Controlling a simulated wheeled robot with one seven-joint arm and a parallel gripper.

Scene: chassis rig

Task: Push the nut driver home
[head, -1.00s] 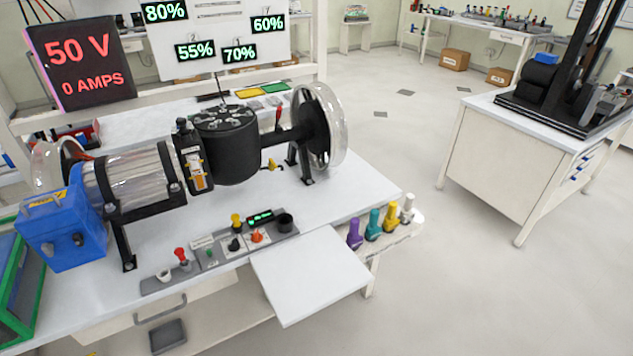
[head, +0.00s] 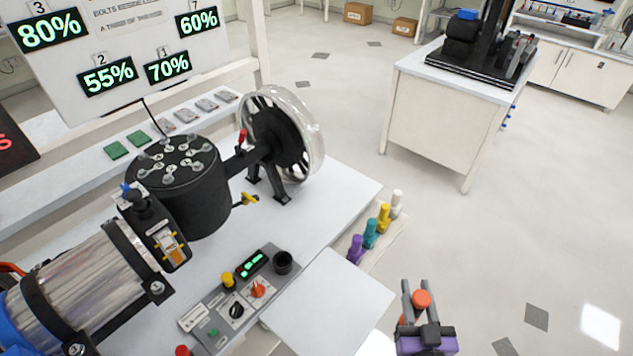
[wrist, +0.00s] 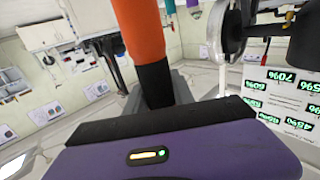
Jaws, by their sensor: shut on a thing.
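My gripper (head: 415,288) is at the lower right in the head view, over the floor and to the right of the bench's front leaf. It is shut on an orange tool (head: 421,299), which looks like the nut driver. In the wrist view the orange handle (wrist: 138,28) runs down to a black part (wrist: 154,84); its far end is not clear. On the bench stands a black cylinder head (head: 178,165) with several bolts on top. My gripper is well apart from it.
Purple (head: 356,248), teal (head: 371,232), yellow (head: 383,217) and white (head: 396,203) handled pieces stand on a side shelf. A control panel (head: 236,300) and a clear-rimmed flywheel (head: 308,130) are on the bench. Another cabinet (head: 440,115) stands behind; open floor lies between.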

